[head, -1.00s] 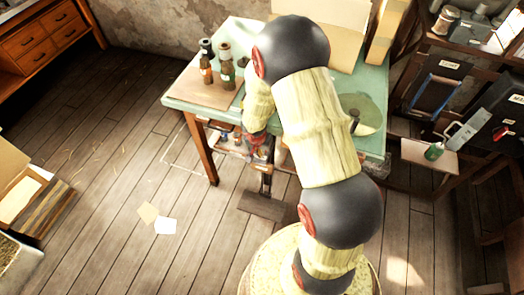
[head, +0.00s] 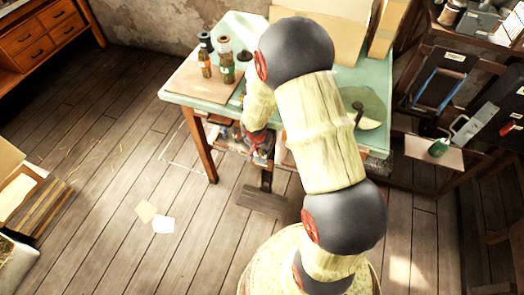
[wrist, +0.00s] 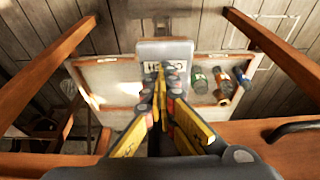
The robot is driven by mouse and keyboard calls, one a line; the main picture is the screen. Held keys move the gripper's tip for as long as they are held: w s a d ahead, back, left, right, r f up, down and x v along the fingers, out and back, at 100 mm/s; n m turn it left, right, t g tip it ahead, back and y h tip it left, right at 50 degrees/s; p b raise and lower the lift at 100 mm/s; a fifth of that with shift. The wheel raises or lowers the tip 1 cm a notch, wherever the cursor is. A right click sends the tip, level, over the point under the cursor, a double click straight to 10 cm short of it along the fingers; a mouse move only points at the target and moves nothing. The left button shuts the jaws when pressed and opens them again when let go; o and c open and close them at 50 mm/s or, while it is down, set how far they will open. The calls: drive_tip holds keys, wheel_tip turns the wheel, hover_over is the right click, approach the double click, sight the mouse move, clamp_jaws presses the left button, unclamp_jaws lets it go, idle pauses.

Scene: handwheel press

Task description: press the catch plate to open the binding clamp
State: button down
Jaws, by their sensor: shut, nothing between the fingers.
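My gripper (wrist: 162,82) is shut and empty, its yellow-sided fingers pointing down at a grey plate (wrist: 178,48) with a small white label. This plate looks like the catch plate. The fingertips overlap its near edge and hide part of the label; I cannot tell whether they touch it. In the head view my gripper (head: 259,146) is low at the table's front edge, beside the under-shelf. A dark post (head: 266,181) below it rises from a dark flat base (head: 265,202) on the floor. I cannot make out the binding clamp.
The green-topped table (head: 228,28) carries brown bottles (head: 205,64) on a board, and cartons. Under it a pale shelf (wrist: 110,80) holds several jars (wrist: 222,82). Wooden legs (wrist: 272,42) flank my gripper. Racks with cases (head: 440,80) stand at right. Floor at left is mostly clear.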

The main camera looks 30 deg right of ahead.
sight(260, 160)
wheel_tip(260, 160, up, 4)
drive_tip(key=p, duration=0.3)
drive_tip(key=p+v, duration=0.3)
drive_tip(key=v, duration=0.7)
drive_tip(key=shift+p, duration=0.3)
